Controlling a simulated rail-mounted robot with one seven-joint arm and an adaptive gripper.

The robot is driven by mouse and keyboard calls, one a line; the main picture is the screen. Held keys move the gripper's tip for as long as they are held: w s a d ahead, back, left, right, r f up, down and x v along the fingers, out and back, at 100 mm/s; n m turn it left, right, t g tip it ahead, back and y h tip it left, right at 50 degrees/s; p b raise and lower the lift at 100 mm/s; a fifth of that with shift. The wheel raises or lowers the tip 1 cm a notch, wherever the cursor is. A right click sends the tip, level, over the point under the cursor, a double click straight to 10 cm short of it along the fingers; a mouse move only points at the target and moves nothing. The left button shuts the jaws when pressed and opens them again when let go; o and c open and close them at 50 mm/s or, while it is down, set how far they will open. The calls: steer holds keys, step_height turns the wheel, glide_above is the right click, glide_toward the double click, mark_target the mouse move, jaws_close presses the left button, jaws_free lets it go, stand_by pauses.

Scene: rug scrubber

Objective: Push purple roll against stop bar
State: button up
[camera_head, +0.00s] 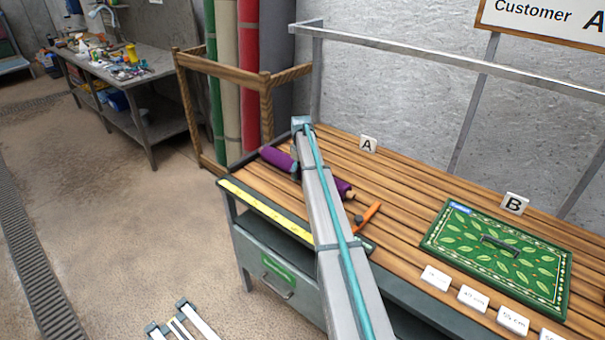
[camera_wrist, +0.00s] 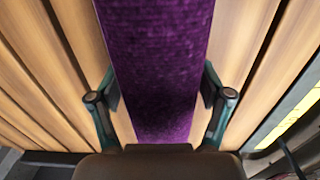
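The purple roll (camera_head: 276,158) lies on the wooden slats of the table in the head view. My arm crosses in front of its middle, and its right end with a pale core shows beyond the arm. A dark raised bar (camera_head: 246,163), which looks like the stop bar, runs along the table's left end, near the roll's left end; contact cannot be told. In the wrist view the purple roll (camera_wrist: 155,60) passes between the spread fingers of my gripper (camera_wrist: 160,108), one at each side. Whether the fingers touch it is unclear. The head view mostly hides my gripper.
A yellow measuring strip (camera_head: 268,208) runs along the front edge. An orange-handled tool (camera_head: 367,215) lies right of the roll. A green patterned rug (camera_head: 500,255) and white size cards (camera_head: 473,298) lie further right. Markers A (camera_head: 368,144) and B (camera_head: 514,203) stand behind.

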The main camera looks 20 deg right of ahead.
steer(key=shift+o, duration=1.2)
steer(key=shift+s, duration=0.1)
step_height(320, 180, up, 12)
steer(key=shift+f, duration=0.1)
